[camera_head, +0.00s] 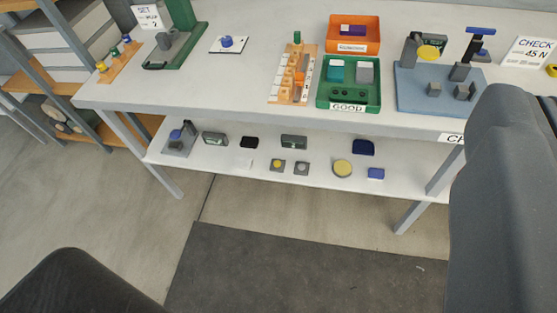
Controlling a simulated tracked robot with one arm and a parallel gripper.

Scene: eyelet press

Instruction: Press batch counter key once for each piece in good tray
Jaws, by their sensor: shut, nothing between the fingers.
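The green good tray (320,98), labelled GOOD, stands on the bench top near its front edge. It holds a teal block (336,70) and a grey block (365,73). In front of them are small dark round shapes too small to make out. I cannot tell for sure which device is the batch counter. A dark box with a greenish face (433,41) stands behind a yellow disc on the bench. Two similar display boxes, one at left (215,139) and one at middle (293,142), stand on the lower shelf. My gripper does not show.
An orange tray (354,46) holds a purple piece. A blue-grey base (412,96) carries grey blocks and the yellow disc (428,53). A green press (185,45) stands at left. Large dark shapes block the lower left and right. The floor in front is open.

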